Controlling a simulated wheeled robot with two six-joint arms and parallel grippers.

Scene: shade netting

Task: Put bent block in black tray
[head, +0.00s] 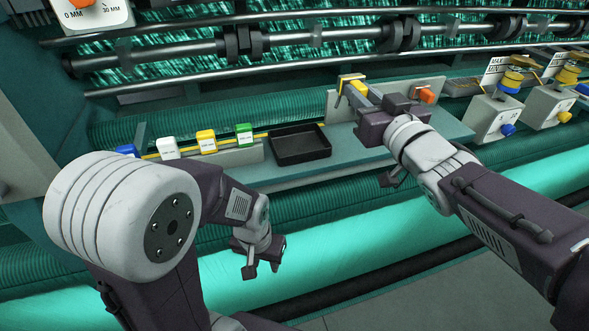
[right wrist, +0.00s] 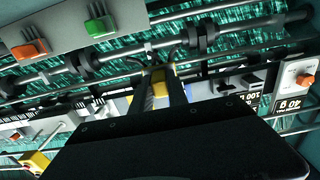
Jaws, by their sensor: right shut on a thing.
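The yellow bent block (head: 349,78) is held between the fingertips of my right gripper (head: 358,94), above the back of the green shelf. In the right wrist view the yellow block (right wrist: 160,88) shows between the two dark fingers. The black tray (head: 301,158) lies on the shelf to the left of and nearer than the held block; it looks empty. My left gripper (head: 264,268) hangs in front of the shelf, below the tray in the picture. Its fingers are apart, with nothing seen between them.
Blue, white (head: 168,148), yellow (head: 206,141) and green (head: 244,133) blocks stand in a row left of the tray. An upright grey panel with an orange button (head: 426,95) stands behind my right gripper. Grey boxes with knobs (head: 497,113) are at right. Metal rods cross behind.

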